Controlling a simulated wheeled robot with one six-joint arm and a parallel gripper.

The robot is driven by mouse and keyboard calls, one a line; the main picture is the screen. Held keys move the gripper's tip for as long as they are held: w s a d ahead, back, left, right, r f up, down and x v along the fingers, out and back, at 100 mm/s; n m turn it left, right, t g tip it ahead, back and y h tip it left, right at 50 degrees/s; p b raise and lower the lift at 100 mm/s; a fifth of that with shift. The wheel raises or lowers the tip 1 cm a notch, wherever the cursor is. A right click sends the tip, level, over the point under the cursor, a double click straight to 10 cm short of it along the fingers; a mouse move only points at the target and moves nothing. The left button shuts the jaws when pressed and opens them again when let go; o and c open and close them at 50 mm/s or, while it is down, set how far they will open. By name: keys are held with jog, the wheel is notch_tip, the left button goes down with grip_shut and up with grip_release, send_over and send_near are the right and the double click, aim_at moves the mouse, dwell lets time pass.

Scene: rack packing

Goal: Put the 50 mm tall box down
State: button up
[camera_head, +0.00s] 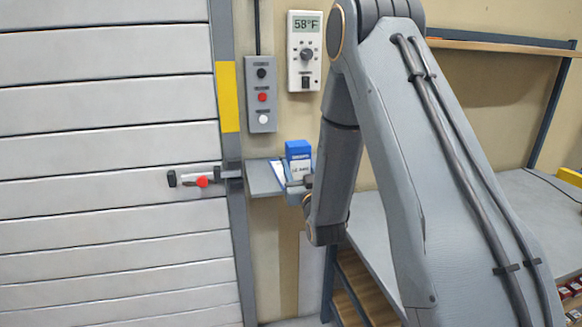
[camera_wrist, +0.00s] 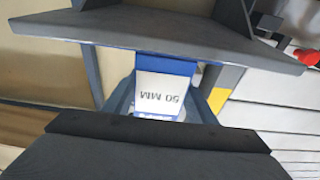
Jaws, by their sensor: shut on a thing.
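The 50 mm box (camera_head: 298,151) is blue with a white label, and stands about upright at the right end of a small grey wall shelf (camera_head: 259,180) in the head view. My gripper (camera_head: 297,186) is shut on it, low on the box. In the wrist view the box (camera_wrist: 165,90) shows its label, "50 MM", upside down between the two fingers. The grey shelf (camera_wrist: 170,38) runs across the picture just beyond the box. I cannot tell whether the box touches the shelf.
A grey button panel (camera_head: 261,95) and a thermostat (camera_head: 304,52) are on the wall above. A shutter door with a red-knobbed latch (camera_head: 201,181) is left; a grey bench (camera_head: 500,215) is right.

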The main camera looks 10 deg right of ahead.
jog(key=shift+f, duration=0.1)
jog(key=o, duration=1.1)
jog(key=shift+f, duration=0.1)
jog(key=o, duration=0.4)
jog(key=shift+r, duration=0.3)
jog(key=s+f+b, duration=0.2)
jog(key=s+b, duration=0.2)
jog(key=s, duration=0.7)
jog(key=shift+s+f, duration=0.35)
